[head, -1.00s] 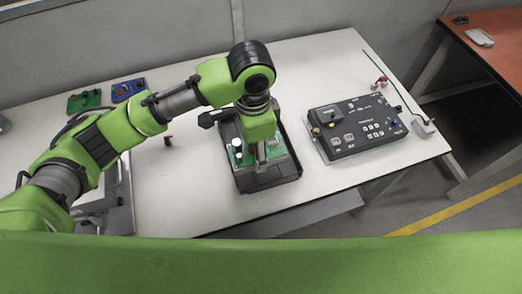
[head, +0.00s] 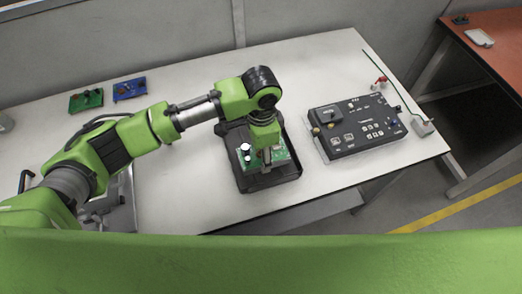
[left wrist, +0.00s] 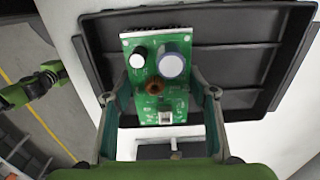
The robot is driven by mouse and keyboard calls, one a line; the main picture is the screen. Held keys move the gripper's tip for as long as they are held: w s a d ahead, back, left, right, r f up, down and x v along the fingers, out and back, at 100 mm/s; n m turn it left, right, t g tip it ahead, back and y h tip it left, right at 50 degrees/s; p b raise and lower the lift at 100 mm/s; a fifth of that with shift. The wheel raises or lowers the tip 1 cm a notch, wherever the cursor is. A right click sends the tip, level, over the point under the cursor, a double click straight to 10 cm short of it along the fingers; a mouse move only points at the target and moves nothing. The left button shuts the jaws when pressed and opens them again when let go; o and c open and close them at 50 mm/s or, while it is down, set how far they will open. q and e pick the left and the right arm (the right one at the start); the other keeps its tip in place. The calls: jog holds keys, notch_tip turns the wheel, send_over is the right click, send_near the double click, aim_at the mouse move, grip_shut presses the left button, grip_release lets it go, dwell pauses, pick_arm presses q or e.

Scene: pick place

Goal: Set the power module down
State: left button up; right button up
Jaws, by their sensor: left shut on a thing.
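The power module is a green circuit board (head: 279,154) with a white-topped and a larger round capacitor. It also shows in the left wrist view (left wrist: 150,104). My left gripper (head: 265,157) is shut on it, with one finger at each side edge of the board in the left wrist view. The board is over the black tray (head: 268,184), whose ribbed floor and rim fill the upper part of the left wrist view (left wrist: 235,65). I cannot tell whether the board touches the tray floor. My right gripper does not show in the head view.
A black control box (head: 355,128) with buttons stands right of the tray. A green board (head: 86,101) and a blue board (head: 130,89) lie at the back left. A red-topped item (head: 380,82) is at the back right. White table (head: 190,185) is clear left of the tray.

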pick_arm(q)
jog(key=o, duration=1.2)
jog(key=shift+f, duration=0.1)
jog(key=shift+o, duration=0.7)
notch_tip(320, 180, up, 11)
jog(key=shift+f+b, duration=0.1)
jog(key=shift+b, duration=0.45)
jog(key=shift+r, duration=0.8)
